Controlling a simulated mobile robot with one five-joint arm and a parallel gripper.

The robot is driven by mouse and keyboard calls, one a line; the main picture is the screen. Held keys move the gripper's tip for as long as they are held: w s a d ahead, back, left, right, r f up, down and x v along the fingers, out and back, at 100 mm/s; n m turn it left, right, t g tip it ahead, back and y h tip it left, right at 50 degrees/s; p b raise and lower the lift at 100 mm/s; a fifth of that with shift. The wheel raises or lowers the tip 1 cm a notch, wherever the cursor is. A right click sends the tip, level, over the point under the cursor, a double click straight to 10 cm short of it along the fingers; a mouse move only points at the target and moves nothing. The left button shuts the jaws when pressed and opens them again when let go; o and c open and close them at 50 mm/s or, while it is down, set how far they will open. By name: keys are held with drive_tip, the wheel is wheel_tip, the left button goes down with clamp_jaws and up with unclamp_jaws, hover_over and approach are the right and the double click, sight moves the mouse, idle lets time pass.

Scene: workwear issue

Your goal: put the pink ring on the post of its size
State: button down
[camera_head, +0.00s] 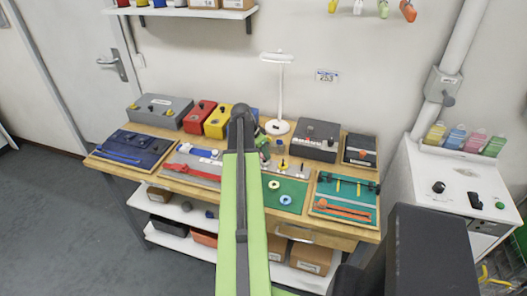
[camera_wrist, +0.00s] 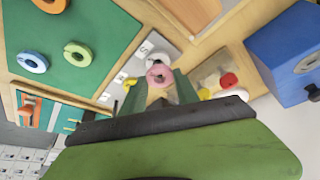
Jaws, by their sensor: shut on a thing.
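The pink ring (camera_wrist: 160,74) is held at the tips of my gripper (camera_wrist: 158,92) in the wrist view, between its two green fingers. The ring is above a pale grey board (camera_wrist: 151,45) marked with letters, among them an S. A small yellow post (camera_wrist: 130,82) shows on that board beside my left finger; other posts are partly hidden by the gripper. In the head view the board (camera_head: 297,168) shows to the right of my arm.
In the wrist view a blue box (camera_wrist: 285,50) stands at the right, near a red knob (camera_wrist: 228,80). A white lamp (camera_head: 279,100) stands behind the board.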

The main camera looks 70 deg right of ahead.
drive_tip(key=shift+f, duration=0.15)
drive_tip(key=c, duration=0.8)
unclamp_jaws()
drive_tip(key=shift+c, duration=0.2)
drive_tip(key=o, duration=0.4)
wheel_tip(320, 180, up, 7)
drive_tip(key=p, duration=0.6)
drive_tip(key=shift+p, duration=0.4)
